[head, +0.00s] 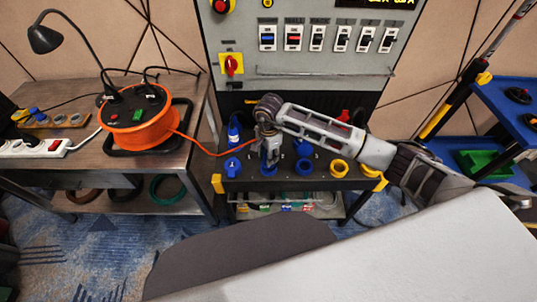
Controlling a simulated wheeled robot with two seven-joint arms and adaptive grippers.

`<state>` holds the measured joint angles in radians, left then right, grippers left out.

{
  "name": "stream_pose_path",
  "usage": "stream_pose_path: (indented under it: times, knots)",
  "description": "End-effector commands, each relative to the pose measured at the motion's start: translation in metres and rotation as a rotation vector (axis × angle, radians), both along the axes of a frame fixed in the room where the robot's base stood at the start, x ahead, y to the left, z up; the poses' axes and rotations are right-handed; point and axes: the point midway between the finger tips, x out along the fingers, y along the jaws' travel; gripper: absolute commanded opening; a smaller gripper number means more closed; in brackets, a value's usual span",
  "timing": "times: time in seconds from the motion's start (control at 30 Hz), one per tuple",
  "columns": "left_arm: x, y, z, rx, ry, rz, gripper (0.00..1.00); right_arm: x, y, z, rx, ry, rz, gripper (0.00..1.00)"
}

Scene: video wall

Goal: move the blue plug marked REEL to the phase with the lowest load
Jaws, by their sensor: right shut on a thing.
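My right gripper (269,156) reaches in from the right and points down over the front row of the socket box (287,184). It is shut on the blue plug, which is mostly hidden between the fingers; its REEL mark cannot be read. An orange cable (207,149) runs from the orange reel (138,120) to the gripper. Blue sockets sit at the front left (232,167), under the gripper (267,170) and right of it (304,168). I cannot tell whether the plug touches a socket. The load display (388,3) is cut off at the top. My left gripper is out of view.
Another blue plug (234,134) stands at the box's back left. The panel (310,75) with several switches rises behind. A workbench (165,153) stands left, a blue cart (500,100) right. A pale slab (400,255) fills the lower right.

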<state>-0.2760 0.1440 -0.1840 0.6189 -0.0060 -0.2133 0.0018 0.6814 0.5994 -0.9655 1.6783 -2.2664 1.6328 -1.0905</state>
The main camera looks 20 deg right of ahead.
Motion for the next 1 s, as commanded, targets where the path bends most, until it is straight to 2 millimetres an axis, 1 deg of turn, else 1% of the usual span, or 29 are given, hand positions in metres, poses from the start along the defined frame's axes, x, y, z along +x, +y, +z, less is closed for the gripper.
stream_pose_path:
  times: [0.9, 0.93, 1.0]
  knots:
    - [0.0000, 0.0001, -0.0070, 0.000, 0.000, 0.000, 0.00, 0.0003, 0.0000, -0.0079, 0.000, 0.000, 0.000, 0.07]
    - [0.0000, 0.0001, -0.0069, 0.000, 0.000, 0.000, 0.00, 0.0002, 0.0000, -0.0079, 0.000, 0.000, 0.000, 0.39]
    - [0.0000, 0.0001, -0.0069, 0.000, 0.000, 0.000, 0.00, 0.0002, 0.0000, -0.0079, 0.000, 0.000, 0.000, 0.48]
